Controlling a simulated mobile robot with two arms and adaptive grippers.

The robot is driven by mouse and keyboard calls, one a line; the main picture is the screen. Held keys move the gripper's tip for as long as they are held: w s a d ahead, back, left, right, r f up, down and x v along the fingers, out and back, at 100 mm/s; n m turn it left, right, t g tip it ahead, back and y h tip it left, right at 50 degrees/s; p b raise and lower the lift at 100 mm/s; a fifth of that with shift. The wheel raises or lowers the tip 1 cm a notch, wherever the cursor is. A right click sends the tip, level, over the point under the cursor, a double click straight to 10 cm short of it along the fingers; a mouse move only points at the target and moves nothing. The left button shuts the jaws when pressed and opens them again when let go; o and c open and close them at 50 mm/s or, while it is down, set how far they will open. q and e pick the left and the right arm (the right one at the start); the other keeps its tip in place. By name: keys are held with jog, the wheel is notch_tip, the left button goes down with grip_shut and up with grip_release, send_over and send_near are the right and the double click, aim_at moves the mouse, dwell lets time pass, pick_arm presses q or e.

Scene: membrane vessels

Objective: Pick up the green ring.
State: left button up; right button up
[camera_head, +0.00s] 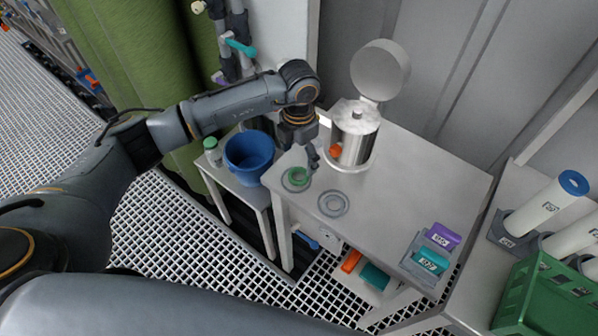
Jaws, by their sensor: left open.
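The green ring (299,174) lies on a round grey holder near the left front corner of the grey table (405,170). My left gripper (313,163) points down just above and slightly right of the ring, close to it. Its jaws are open, and nothing shows between them. The small size of the fingers makes the exact gap to the ring hard to tell. My right gripper is out of view.
An empty round grey holder (333,203) is right of the ring. A metal vessel (355,133) with an open lid (380,70) stands behind. A blue bucket (249,155) is at left. A rack (416,262) with purple and teal boxes is at the right front.

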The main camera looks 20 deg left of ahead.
aim_at(299, 178)
pick_arm(q)
jog(key=shift+s+f+p, duration=0.15)
jog(key=shift+f+p, duration=0.25)
jog(key=shift+f, duration=0.1)
jog(key=f+p, duration=0.1)
jog(key=f, duration=0.2)
jog(key=shift+s+d+f+p, duration=0.1)
jog(key=shift+s+f+p, duration=0.1)
jog(key=shift+f+p, duration=0.15)
jog(key=shift+f, duration=0.45)
jog(key=c, duration=0.9)
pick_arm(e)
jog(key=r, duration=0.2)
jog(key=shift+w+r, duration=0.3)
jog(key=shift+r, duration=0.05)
